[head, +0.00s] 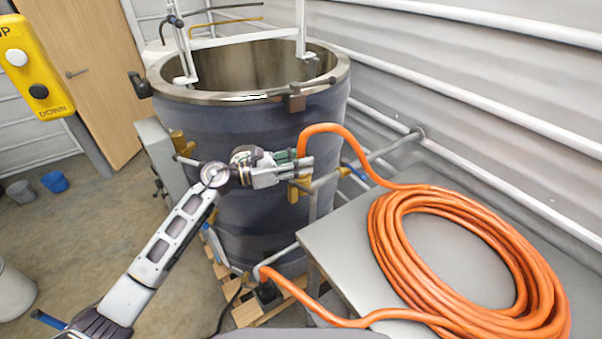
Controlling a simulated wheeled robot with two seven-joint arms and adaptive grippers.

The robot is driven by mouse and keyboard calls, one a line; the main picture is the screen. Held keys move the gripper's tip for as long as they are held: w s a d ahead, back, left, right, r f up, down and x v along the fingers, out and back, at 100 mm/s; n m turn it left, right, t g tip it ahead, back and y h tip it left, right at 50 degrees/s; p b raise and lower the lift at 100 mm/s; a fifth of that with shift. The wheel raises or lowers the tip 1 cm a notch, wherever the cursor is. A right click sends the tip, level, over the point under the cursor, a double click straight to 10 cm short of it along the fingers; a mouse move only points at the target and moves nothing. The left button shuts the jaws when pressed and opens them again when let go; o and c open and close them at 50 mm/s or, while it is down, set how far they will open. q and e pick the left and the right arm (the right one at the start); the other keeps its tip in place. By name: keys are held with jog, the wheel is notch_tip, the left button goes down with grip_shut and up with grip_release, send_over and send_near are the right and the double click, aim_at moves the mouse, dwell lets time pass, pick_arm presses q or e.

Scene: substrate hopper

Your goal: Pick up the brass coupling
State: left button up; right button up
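A brass-coloured fitting (298,189) shows at the pipe on the front of the dark vessel, just below my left fingertips. I cannot tell whether it is the coupling or part of a valve. My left gripper (303,165) reaches in from the left with its fingers pointing right. The upper end of the orange hose (322,128) drops down behind the fingertips. The fingers overlap the hose end, so I cannot tell whether they hold anything. My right gripper is out of view.
The wrapped steel vessel (245,215) stands on a wooden pallet (248,311). A grey table (335,235) at the right carries the coiled orange hose. A yellow control box (38,75) hangs at upper left. Blue and grey buckets stand on the open floor at left.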

pick_arm(q)
grip_shut()
jog(key=shift+r, duration=0.15)
jog(key=shift+r+b, duration=0.5)
jog(key=shift+r, duration=4.4)
jog(key=shift+a, duration=0.15)
